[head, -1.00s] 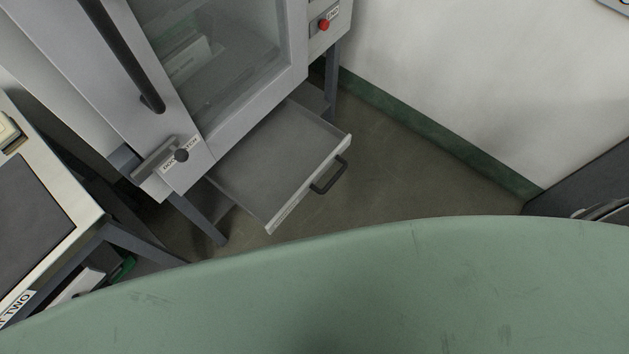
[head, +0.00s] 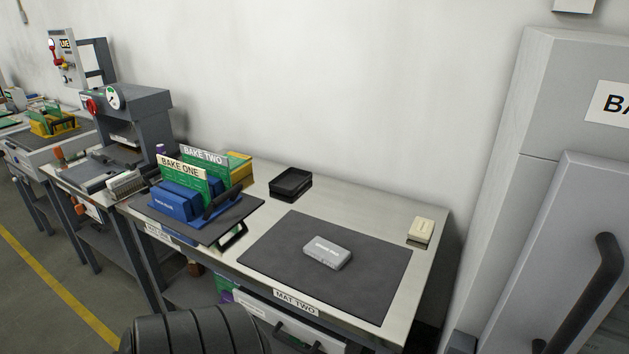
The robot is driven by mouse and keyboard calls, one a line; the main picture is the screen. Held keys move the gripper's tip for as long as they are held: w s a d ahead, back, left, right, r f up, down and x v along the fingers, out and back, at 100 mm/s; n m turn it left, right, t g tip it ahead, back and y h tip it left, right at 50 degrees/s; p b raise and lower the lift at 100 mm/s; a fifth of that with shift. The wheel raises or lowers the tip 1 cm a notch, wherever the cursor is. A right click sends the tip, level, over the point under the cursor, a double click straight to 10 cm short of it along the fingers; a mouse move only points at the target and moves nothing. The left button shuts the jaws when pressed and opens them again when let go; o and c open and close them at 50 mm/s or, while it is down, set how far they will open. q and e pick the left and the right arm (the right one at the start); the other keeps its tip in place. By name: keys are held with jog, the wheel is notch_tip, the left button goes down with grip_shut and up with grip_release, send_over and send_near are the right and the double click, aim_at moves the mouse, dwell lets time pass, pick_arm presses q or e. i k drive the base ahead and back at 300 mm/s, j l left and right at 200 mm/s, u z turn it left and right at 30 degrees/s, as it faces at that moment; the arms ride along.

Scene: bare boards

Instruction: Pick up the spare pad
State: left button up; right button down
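A small light grey block (head: 327,253) with faint white lettering too small to read surely lies flat on a dark mat (head: 285,275). It may be the spare pad. The mat is on the bench labelled MAT TWO (head: 296,301). A small cream block (head: 421,230) sits by the bench's back right corner, off the mat. Neither of my grippers shows in the head view.
A black tray (head: 290,184) is behind the mat. A grey cabinet (head: 520,190) with a black handle stands right. The mat around the grey block is clear.

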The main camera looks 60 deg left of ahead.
aim_at(332, 254)
jog(key=u, duration=1.85)
